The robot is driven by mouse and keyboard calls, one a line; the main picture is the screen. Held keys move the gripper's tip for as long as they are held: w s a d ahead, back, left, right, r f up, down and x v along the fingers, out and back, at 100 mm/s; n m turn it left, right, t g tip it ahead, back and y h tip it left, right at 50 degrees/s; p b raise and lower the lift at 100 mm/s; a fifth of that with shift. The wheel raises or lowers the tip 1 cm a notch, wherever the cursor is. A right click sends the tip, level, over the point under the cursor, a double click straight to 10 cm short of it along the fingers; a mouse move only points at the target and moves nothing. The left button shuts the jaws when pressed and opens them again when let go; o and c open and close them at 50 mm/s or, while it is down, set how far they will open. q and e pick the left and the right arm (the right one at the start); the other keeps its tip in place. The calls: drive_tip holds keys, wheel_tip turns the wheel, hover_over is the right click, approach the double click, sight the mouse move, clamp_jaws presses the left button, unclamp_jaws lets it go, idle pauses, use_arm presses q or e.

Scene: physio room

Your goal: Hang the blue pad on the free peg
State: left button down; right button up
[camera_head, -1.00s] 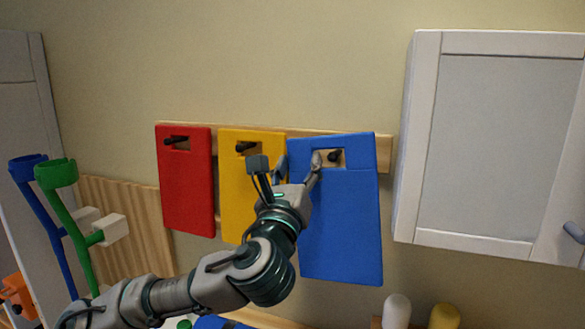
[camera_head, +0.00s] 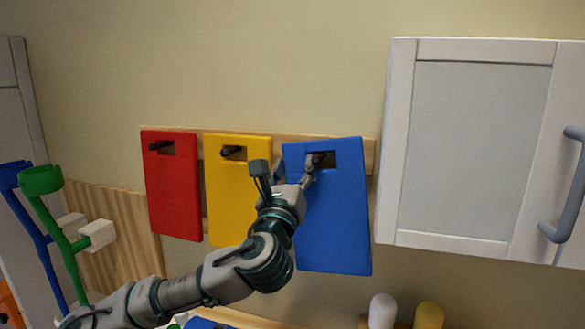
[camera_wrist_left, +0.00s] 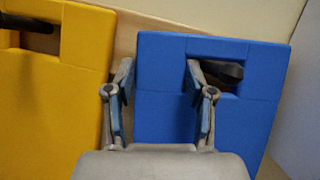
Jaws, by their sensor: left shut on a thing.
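The blue pad (camera_head: 336,220) is upright against the wooden peg rail (camera_head: 368,155), slightly tilted. It has a slot near its top. A black peg (camera_head: 320,159) shows in that slot; it also shows in the left wrist view (camera_wrist_left: 224,71). My left gripper (camera_head: 293,172) is shut on the pad's left strip, one finger at the outer edge and the other in the slot, as the left wrist view (camera_wrist_left: 160,85) shows. The gap between pad and rail is hard to judge. My right gripper is not in view.
A yellow pad (camera_head: 235,190) and a red pad (camera_head: 172,195) hang on pegs to the left, the yellow one close by. A white cabinet (camera_head: 400,150) stands to the right. Green (camera_head: 62,220) and blue crutches (camera_head: 30,220) are at far left. Bare wall lies above the rail.

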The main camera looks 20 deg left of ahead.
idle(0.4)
use_arm(q)
drive_tip(key=shift+c, duration=2.3)
unclamp_jaws()
drive_tip(key=shift+o, duration=0.7)
drive_tip(key=shift+w+a+f, duration=0.1)
